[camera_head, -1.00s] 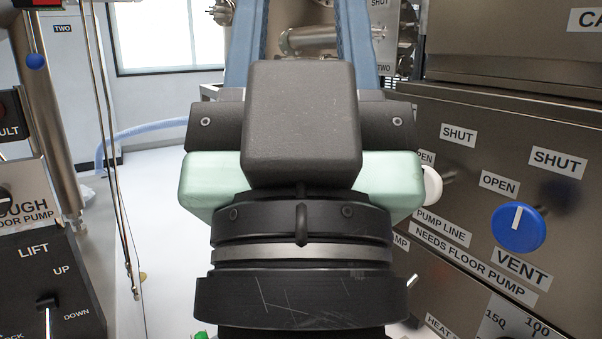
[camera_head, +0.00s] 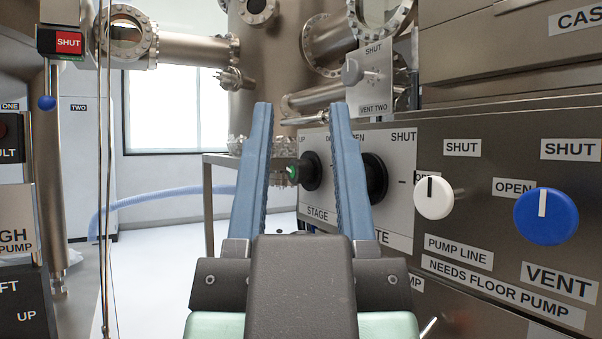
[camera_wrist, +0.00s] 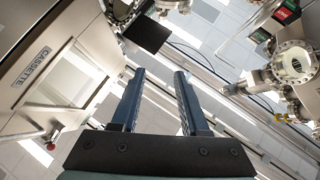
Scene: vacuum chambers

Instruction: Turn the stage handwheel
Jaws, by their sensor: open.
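The stage handwheel (camera_head: 312,172) is a small black wheel with a green spot at its left side. It is on a light panel above the STAGE label (camera_head: 318,213). In the head view it shows between the two blue fingers of my gripper (camera_head: 301,108). The fingers are open and empty, pointing toward the panel, and apart from the wheel as far as I can tell. The right finger hides part of the panel and its lettering. My gripper (camera_wrist: 160,75) also shows open in the wrist view, where I cannot make out the handwheel.
A second black wheel (camera_head: 375,178) is just right of the right finger. A white knob (camera_head: 433,198) and a blue VENT knob (camera_head: 546,215) stick out from the steel panel on the right. A metal frame (camera_head: 207,200) stands at left; pale floor lies beyond.

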